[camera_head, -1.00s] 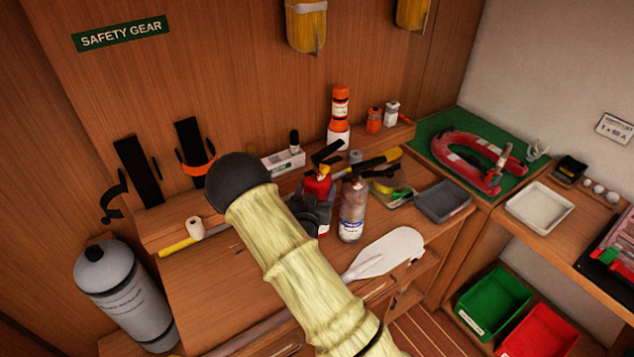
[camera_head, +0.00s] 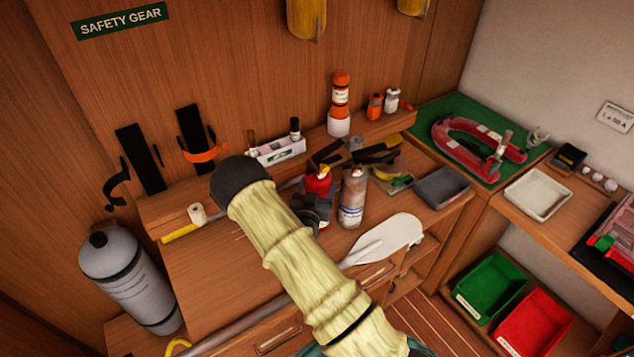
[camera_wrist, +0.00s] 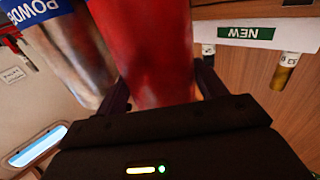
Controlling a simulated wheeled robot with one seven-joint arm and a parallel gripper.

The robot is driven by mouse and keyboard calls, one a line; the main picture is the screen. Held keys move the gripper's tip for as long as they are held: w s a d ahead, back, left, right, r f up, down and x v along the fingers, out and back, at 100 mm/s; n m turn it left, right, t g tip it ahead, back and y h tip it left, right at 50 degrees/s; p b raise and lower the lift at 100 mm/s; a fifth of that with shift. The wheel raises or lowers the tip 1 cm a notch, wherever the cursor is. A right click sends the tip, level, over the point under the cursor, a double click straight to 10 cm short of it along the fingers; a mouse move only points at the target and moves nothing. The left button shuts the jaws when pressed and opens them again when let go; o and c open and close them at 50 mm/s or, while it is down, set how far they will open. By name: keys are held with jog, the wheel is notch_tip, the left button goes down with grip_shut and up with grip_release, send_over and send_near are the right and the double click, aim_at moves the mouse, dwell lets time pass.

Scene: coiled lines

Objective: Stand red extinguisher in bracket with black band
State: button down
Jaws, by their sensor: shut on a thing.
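The red extinguisher (camera_head: 319,181) is upright over the bench, mostly behind my gripper (camera_head: 312,208). In the wrist view the red cylinder (camera_wrist: 150,45) fills the space between the two fingers of my gripper (camera_wrist: 162,85), which is shut on it. Whether its base touches the bench is hidden. The bracket with the black band (camera_head: 140,160) is a black plate on the wall at the far left, its black band (camera_head: 117,184) standing open at the left. Beside it, to the right, is a bracket with an orange band (camera_head: 203,154).
A grey extinguisher (camera_head: 353,197) stands close right of the red one; it also shows in the wrist view (camera_wrist: 72,45). A white paddle (camera_head: 388,239) lies in front. A ledge below the brackets holds a white roll (camera_head: 197,214) and a white box (camera_head: 277,151). A grey tank (camera_head: 130,278) stands left.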

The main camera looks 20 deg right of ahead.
jog(key=shift+w+r, duration=0.1)
jog(key=shift+r, duration=0.05)
jog(key=c, duration=0.6)
grip_release()
jog(key=shift+f, duration=0.25)
jog(key=o, duration=0.4)
jog(key=shift+s+r, duration=0.1)
jog(key=shift+s, duration=0.1)
jog(key=shift+o, duration=0.2)
jog(key=shift+r, duration=0.1)
jog(key=shift+s+a+b, duration=0.2)
jog(key=shift+s+b, duration=0.1)
jog(key=shift+b, duration=0.05)
jog(key=b+v, duration=0.4)
jog(key=v, duration=0.7)
jog(key=shift+b, duration=0.4)
